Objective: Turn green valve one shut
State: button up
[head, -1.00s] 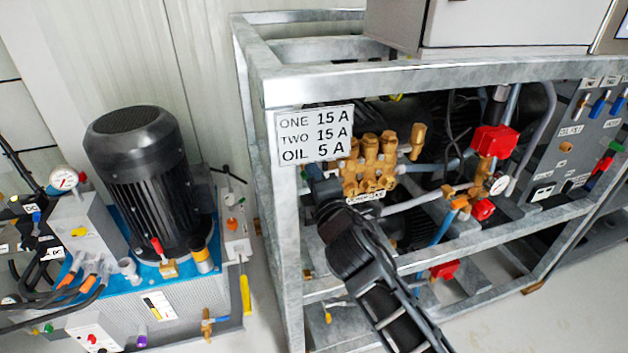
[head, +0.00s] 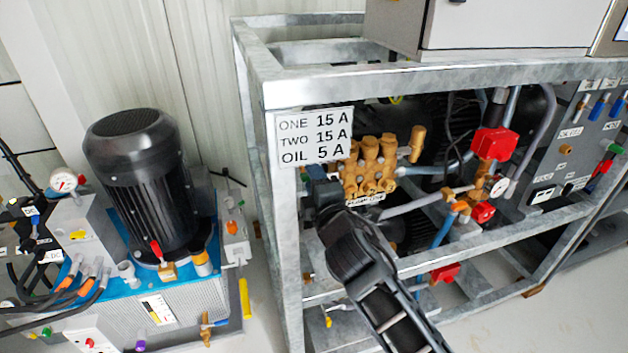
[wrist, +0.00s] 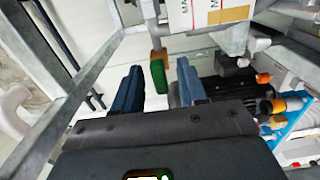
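A green valve handle (wrist: 158,75) hangs below a brass fitting (wrist: 158,57) in the wrist view. It appears between the two blue-grey fingers of my gripper (wrist: 159,68), with a gap on each side. The fingers are open, and I see no contact. Whether the handle is at fingertip depth or beyond is hard to tell. In the head view my gripper (head: 321,180) is inside the metal frame, just below the sign and left of the brass pump head (head: 368,165). That handle is not visible there. I cannot read a label naming it valve one.
Grey frame bars (head: 290,230) stand close to the left of my arm and above it. Red valves (head: 492,142) and pipes lie to the right. A black motor (head: 145,185) stands on a blue base at left. Another green handle (head: 615,147) is on the far right panel.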

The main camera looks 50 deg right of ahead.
jog(key=b+v, duration=0.1)
jog(key=v, duration=0.6)
jog(key=shift+s+a, duration=0.25)
jog(key=shift+s, duration=0.05)
dwell(0.5)
